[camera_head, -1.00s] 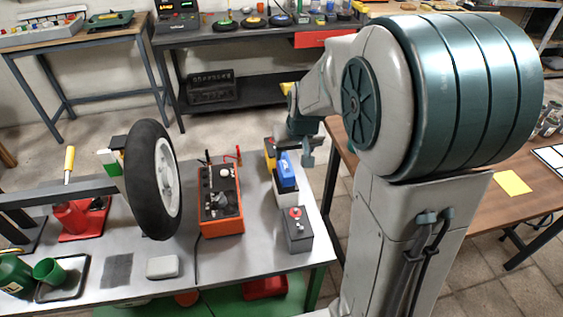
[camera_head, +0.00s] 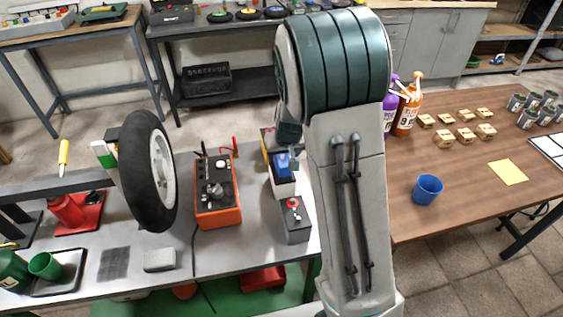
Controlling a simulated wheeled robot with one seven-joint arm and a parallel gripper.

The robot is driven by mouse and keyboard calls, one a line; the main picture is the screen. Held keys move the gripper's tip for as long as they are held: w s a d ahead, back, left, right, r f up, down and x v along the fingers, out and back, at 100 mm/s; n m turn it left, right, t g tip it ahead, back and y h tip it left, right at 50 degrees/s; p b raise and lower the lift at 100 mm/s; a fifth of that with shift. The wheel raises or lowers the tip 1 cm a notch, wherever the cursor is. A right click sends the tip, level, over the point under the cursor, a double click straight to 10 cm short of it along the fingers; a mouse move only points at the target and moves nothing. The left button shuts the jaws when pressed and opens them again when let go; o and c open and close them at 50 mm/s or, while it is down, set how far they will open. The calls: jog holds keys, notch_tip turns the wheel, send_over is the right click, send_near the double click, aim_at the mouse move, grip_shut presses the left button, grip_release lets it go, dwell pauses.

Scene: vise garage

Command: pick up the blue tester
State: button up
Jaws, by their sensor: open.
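The blue tester (camera_head: 281,167) rests on top of a white block-like battery, in the row of batteries at the right end of the grey workbench (camera_head: 140,215). My gripper (camera_head: 293,158) is small in the head view and mostly hidden behind my own arm. It is open, with its visible tip right beside or over the tester's right side. I cannot tell whether it touches the tester.
A dark battery with a red knob (camera_head: 295,222) stands in front of the tester. An orange charger box (camera_head: 217,195) stands to the left, beside an upright wheel (camera_head: 150,170). A wooden table with a blue cup (camera_head: 427,188) lies to the right.

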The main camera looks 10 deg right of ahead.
aim_at(281, 158)
jog(key=x, duration=0.4)
jog(key=shift+a, duration=0.15)
jog(key=c, duration=1.3)
jog(key=shift+o, duration=0.2)
jog(key=shift+r, duration=0.1)
